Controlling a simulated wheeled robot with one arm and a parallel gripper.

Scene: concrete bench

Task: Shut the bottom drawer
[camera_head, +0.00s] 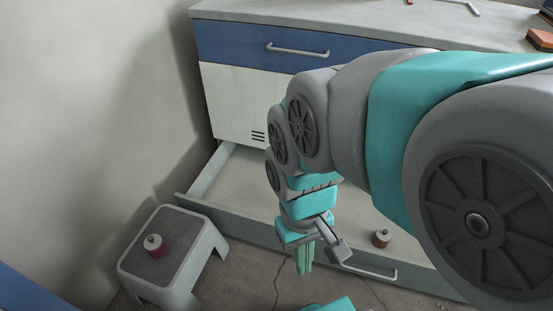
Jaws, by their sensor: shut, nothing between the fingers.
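A small brown spool-like object (381,238) sits inside the drawer at the right. My arm hides the right part of the drawer and cabinet.
The blue top drawer (240,47) is shut, above a white panel (228,100). A grey stool (190,262) with a dark red spool-like object (154,246) stands left of the drawer front. Tools lie on the benchtop (350,19). A wall is at the left.

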